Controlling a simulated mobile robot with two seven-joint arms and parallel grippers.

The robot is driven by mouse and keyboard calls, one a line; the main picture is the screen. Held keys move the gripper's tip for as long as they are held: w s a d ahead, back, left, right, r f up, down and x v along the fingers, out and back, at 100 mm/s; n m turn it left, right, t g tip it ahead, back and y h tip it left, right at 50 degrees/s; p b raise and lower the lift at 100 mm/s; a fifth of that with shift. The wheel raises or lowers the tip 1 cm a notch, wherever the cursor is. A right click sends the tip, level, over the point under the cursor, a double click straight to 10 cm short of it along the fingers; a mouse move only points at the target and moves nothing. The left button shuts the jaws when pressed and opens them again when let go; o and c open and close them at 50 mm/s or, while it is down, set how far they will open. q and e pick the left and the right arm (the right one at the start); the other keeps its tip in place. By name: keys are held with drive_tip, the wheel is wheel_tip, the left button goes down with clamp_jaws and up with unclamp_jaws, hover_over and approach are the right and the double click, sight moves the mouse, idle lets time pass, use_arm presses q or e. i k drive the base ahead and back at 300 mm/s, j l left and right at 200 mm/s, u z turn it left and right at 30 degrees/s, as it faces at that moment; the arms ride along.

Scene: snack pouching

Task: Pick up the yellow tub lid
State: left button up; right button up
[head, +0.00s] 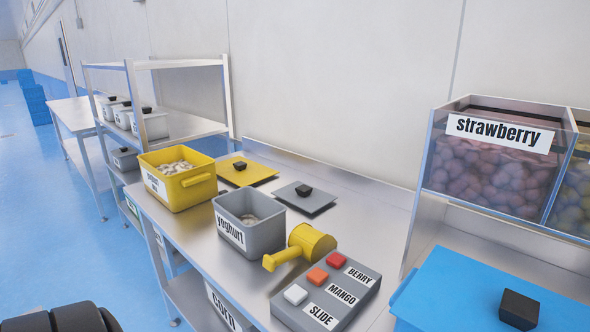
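The yellow tub lid (260,173) lies flat on the steel table, with a small black knob on top. It is behind and to the right of the open yellow tub (200,190), which holds pale pieces and has a handle on its side. The lid lies apart from the grey lid (317,207), which also has a black knob.
An open grey yoghurt tub (264,236), a yellow scoop (311,240) and a button box (330,300) stand nearer on the table. A strawberry bin (500,175) and a blue lid (460,285) are at right. A steel shelf (180,62) stands behind the yellow tub.

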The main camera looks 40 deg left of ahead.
sight(242, 171)
drive_tip(key=j+z, duration=0.2)
drive_tip(key=j, duration=0.2)
drive_tip(key=k+j+z, duration=0.1)
drive_tip(key=j+z, duration=0.15)
drive_tip(key=j, duration=0.15)
drive_tip(key=k+j+z, duration=0.2)
drive_tip(key=j, duration=0.2)
drive_tip(key=j+z, duration=0.2)
drive_tip(key=j, duration=0.2)
drive_tip(key=k+j+z, duration=0.25)
drive_tip(key=k+j, duration=0.15)
drive_tip(key=j, duration=0.2)
drive_tip(key=k+j, duration=0.15)
drive_tip(key=j, duration=0.2)
drive_tip(key=k+j+z, duration=0.1)
drive_tip(key=j, duration=0.3)
drive_tip(key=k+j, duration=0.2)
drive_tip(key=j, duration=0.15)
drive_tip(key=k+j, duration=0.15)
drive_tip(key=j, duration=0.2)
drive_tip(key=z, duration=0.05)
